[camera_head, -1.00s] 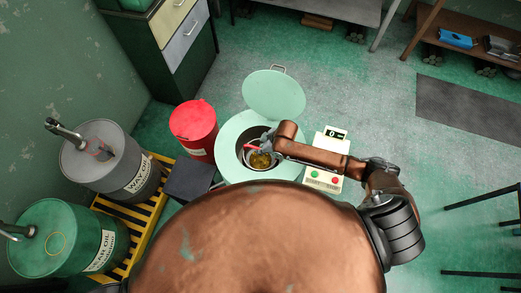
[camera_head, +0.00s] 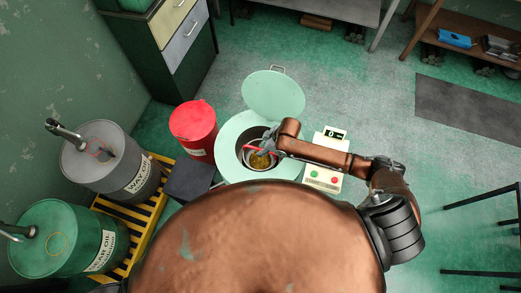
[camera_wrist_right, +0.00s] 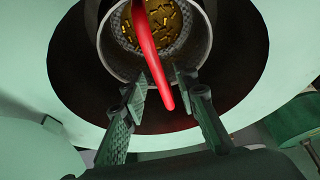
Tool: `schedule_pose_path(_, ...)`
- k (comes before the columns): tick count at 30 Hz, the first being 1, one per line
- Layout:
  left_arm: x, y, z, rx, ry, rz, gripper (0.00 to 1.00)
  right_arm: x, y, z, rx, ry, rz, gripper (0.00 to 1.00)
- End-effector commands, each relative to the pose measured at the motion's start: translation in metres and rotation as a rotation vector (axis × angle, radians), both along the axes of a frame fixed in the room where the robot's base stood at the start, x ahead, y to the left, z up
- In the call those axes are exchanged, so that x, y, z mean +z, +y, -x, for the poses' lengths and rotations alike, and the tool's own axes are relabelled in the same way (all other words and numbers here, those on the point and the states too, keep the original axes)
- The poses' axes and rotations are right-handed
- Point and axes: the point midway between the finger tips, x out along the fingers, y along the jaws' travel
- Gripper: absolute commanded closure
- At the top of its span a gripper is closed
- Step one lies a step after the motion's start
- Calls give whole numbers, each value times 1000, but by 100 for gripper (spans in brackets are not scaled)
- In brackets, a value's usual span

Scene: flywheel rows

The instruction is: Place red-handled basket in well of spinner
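The spinner (camera_head: 231,160) is a pale green round tub with its lid (camera_head: 273,95) raised at the back. The metal basket (camera_head: 261,161), with gold-coloured pieces inside, is within the spinner's dark well. In the right wrist view the basket (camera_wrist_right: 132,68) shows at the top, with the dark well around it; whether it rests on the bottom I cannot tell. Its red handle (camera_wrist_right: 153,65) runs between the fingers of my right gripper (camera_wrist_right: 161,92), with gaps on both sides. The right gripper (camera_head: 267,146) is open over the basket. My left gripper is not in view.
A control box (camera_head: 324,178) with a display and buttons stands right of the spinner. A red bin (camera_head: 194,130) stands to its left. A grey drum (camera_head: 108,165) and a green drum (camera_head: 60,235) stand on a yellow-striped pallet.

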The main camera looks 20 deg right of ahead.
Motion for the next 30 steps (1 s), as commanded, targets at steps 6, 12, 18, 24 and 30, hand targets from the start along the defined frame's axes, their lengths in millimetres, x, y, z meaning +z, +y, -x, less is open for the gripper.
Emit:
schedule_pose_path(6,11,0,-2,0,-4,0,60,47,-17,10,0,-2,1,72)
schedule_pose_path(12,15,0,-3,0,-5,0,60,75,-27,17,1,-1,2,72)
schedule_pose_path(18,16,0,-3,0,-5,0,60,85,-31,20,-1,0,0,72)
schedule_pose_path(24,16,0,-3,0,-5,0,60,86,-31,20,-1,0,0,72)
schedule_pose_path(30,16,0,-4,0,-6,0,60,85,-29,21,-1,1,-2,72)
